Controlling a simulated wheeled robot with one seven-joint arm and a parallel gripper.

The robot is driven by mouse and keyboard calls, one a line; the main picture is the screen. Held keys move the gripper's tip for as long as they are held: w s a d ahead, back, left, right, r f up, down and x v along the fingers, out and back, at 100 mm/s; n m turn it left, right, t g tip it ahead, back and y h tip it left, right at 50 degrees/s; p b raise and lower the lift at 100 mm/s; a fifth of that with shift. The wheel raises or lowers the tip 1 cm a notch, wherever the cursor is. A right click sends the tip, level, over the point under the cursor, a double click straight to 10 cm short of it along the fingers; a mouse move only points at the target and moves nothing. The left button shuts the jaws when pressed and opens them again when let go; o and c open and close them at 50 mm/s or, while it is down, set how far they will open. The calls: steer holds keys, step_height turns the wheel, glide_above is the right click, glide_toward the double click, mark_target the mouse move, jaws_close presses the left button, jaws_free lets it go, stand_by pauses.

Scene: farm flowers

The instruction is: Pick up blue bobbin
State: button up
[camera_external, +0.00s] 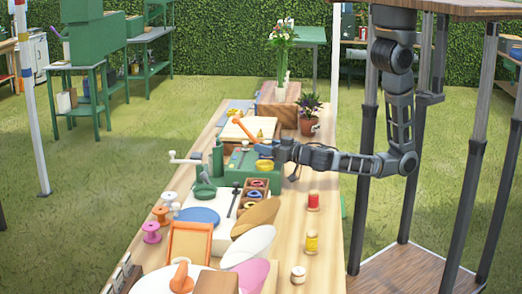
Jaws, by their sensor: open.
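A small wooden box with compartments (267,190) stands on the long table, in front of the green machine. My gripper (268,150) reaches in from the right, above the table and beyond the box, close to a yellow bowl (264,165). It is open, and its fingers are small and hard to make out here. I see nothing held in it.
Several spools, including an orange one (160,215) and a pink one (151,232), line the left edge. A blue disc (197,215) lies nearby. A red spool (313,201) and yellow jar (311,242) stand right. A potted plant (308,121) stands behind my gripper.

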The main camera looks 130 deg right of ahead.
steer(key=shift+c, duration=0.2)
steer(key=c, duration=1)
steer(key=shift+r, duration=0.15)
